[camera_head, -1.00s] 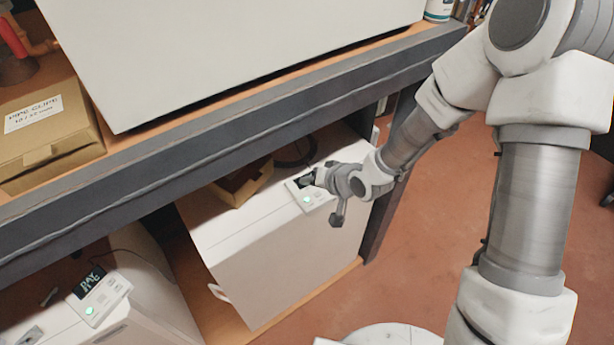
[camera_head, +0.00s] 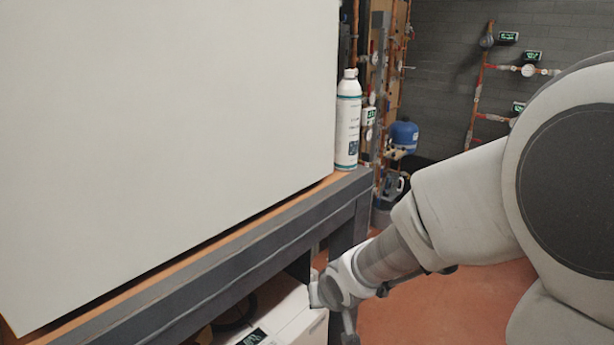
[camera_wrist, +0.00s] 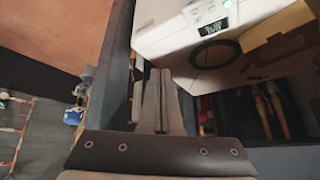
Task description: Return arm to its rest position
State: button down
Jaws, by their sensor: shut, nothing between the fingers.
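My gripper (camera_wrist: 159,80) is shut and empty in the wrist view, its two fingers side by side. In that view the white unit (camera_wrist: 160,35) lies beyond the fingertips, with its control panel and lit display (camera_wrist: 213,27) at the top. I see no clear contact with the fingers. In the head view my arm reaches in from the right to the workbench's right end, its wrist in front of the white unit (camera_head: 312,327) on the lower shelf.
The dark workbench edge (camera_head: 230,262) and its post are close beside my wrist. A large white cabinet (camera_head: 170,130) and a spray can (camera_head: 347,120) stand on top. A cardboard box (camera_wrist: 280,38) is by the unit. Reddish floor (camera_head: 425,315) is open to the right.

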jog(key=s+d+r+m+h, duration=0.1)
jog(key=s+d+r+h, duration=0.1)
jog(key=s+d+r, duration=0.8)
jog(key=s+r, duration=0.1)
jog(key=s, duration=0.3)
jog(key=s+d+r+m+g, duration=0.1)
jog(key=s+r, duration=0.2)
jog(key=s, duration=0.2)
jog(key=shift+s+d+r, duration=0.15)
jog(key=shift+s+r, duration=0.1)
jog(key=shift+r, duration=0.1)
jog(key=shift+f, duration=0.15)
